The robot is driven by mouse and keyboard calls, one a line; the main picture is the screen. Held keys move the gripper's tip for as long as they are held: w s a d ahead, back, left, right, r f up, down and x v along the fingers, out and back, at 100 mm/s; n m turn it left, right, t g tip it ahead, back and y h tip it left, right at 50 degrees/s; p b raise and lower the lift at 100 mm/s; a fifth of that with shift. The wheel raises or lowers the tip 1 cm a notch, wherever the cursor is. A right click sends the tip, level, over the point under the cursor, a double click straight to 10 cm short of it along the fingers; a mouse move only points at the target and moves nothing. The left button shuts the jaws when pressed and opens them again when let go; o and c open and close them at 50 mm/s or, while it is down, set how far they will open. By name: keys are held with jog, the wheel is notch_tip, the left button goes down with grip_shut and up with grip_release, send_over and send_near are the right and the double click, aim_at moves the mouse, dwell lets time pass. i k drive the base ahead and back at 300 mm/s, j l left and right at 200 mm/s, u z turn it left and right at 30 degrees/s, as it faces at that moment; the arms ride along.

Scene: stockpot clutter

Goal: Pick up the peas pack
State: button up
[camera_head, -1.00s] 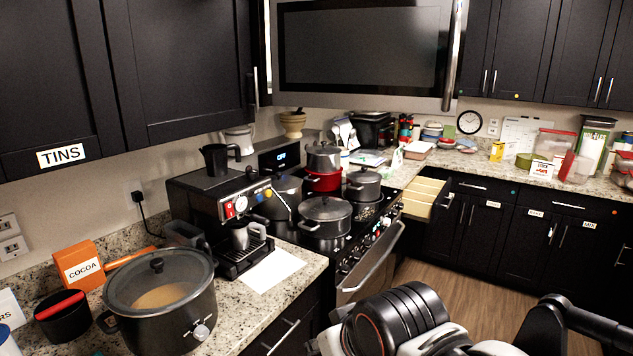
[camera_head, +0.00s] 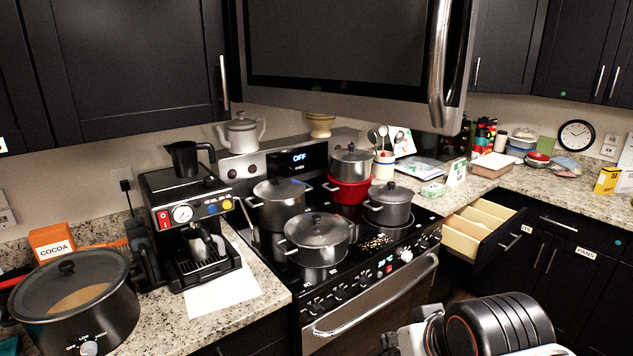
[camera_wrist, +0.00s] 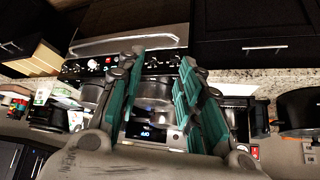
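No pack that I can read as peas shows. A small pale green-and-white pack (camera_head: 433,189) lies on the counter just right of the stove, its print too small to read. A white-and-green upright pack or card (camera_head: 457,171) stands behind it, also unreadable. A white item with green marks (camera_wrist: 42,92) shows at the left of the wrist view; I cannot tell which of these it is. My gripper (camera_wrist: 162,62) is open and empty in the wrist view, its teal-padded fingers well apart, away from the counter items.
Several pots, including a lidded pot (camera_head: 317,240) and a red pot (camera_head: 350,190), crowd the stove. A coffee machine (camera_head: 185,225) and slow cooker (camera_head: 75,300) stand left. A drawer (camera_head: 485,228) is pulled open right of the stove. The microwave (camera_head: 345,45) hangs above.

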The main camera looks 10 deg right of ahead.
aim_at(434, 190)
jog(key=i+l, duration=0.15)
jog(key=l, duration=0.25)
jog(key=i+l, duration=0.15)
jog(key=l, duration=0.2)
jog(key=i+l+u, duration=0.1)
jog(key=l, duration=0.3)
jog(key=i+l, duration=0.2)
jog(key=l, duration=0.2)
jog(key=i+l+u, duration=0.1)
jog(key=l, duration=0.3)
jog(key=i+l, duration=0.2)
jog(key=l, duration=0.2)
jog(key=i+l, duration=0.1)
jog(key=l, duration=0.3)
jog(key=i+l, duration=0.35)
jog(key=i+l+u, duration=0.15)
jog(key=i+l, duration=0.15)
jog(key=l, duration=0.2)
jog(key=i+l, duration=0.3)
jog(key=l, duration=0.2)
jog(key=i+j, duration=0.2)
